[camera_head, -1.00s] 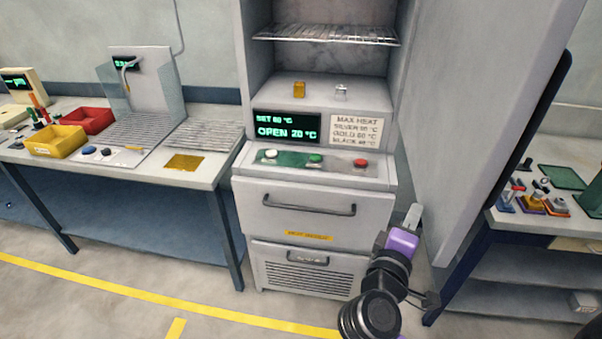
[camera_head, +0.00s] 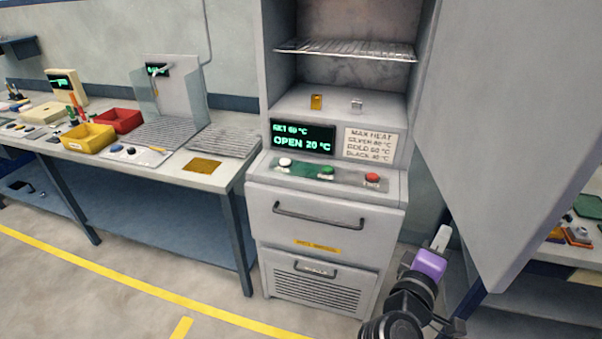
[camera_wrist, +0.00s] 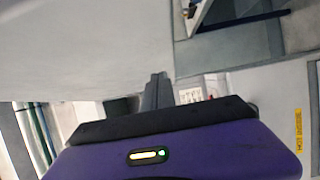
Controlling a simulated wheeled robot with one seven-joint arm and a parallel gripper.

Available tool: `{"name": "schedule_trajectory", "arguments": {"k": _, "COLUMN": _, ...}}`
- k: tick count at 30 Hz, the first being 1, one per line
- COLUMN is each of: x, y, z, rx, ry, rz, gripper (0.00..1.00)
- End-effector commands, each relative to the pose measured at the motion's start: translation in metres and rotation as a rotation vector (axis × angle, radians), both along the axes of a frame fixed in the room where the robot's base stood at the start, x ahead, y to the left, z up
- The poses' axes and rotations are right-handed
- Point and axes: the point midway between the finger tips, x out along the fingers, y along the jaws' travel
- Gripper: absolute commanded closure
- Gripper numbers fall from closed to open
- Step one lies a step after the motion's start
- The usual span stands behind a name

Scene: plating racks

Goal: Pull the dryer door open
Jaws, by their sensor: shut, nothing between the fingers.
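The dryer (camera_head: 325,218) stands in the middle of the head view with its chamber uncovered. Its display (camera_head: 303,139) reads OPEN 20 °C. The dryer door (camera_head: 500,110) is swung wide to the right, a large grey panel. My gripper (camera_head: 442,238) is low at the right, beside the cabinet and near the door's lower left edge. I cannot tell whether it touches the door. It is shut and empty. In the wrist view the gripper fingers (camera_wrist: 157,92) show as a dark closed pair, with a broad pale panel (camera_wrist: 80,45) at the upper left.
Inside the chamber are a wire rack (camera_head: 345,50), a gold piece (camera_head: 316,102) and a silver piece (camera_head: 357,105). A bench (camera_head: 225,172) with yellow (camera_head: 88,138) and red (camera_head: 120,120) bins stands left. Another bench is partly behind the door. Floor in front at left is clear.

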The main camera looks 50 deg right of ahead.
Motion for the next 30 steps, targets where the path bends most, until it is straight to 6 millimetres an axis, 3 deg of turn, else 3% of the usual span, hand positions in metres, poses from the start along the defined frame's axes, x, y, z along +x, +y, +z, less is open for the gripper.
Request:
{"name": "schedule_trajectory", "arguments": {"k": 5, "x": 0.0, "y": 0.016, "z": -0.003, "rx": 0.001, "ry": 0.0, "rz": 0.004, "gripper": 1.0}}
{"name": "schedule_trajectory", "arguments": {"k": 16, "x": -0.003, "y": 0.07, "z": -0.002, "rx": 0.001, "ry": -0.001, "rz": 0.003, "gripper": 1.0}}
{"name": "schedule_trajectory", "arguments": {"k": 27, "x": -0.004, "y": 0.078, "z": 0.0, "rx": 0.0, "ry": -0.004, "rz": 0.001, "gripper": 1.0}}
{"name": "schedule_trajectory", "arguments": {"k": 30, "x": 0.005, "y": 0.078, "z": 0.001, "rx": -0.004, "ry": -0.026, "rz": 0.039, "gripper": 1.0}}
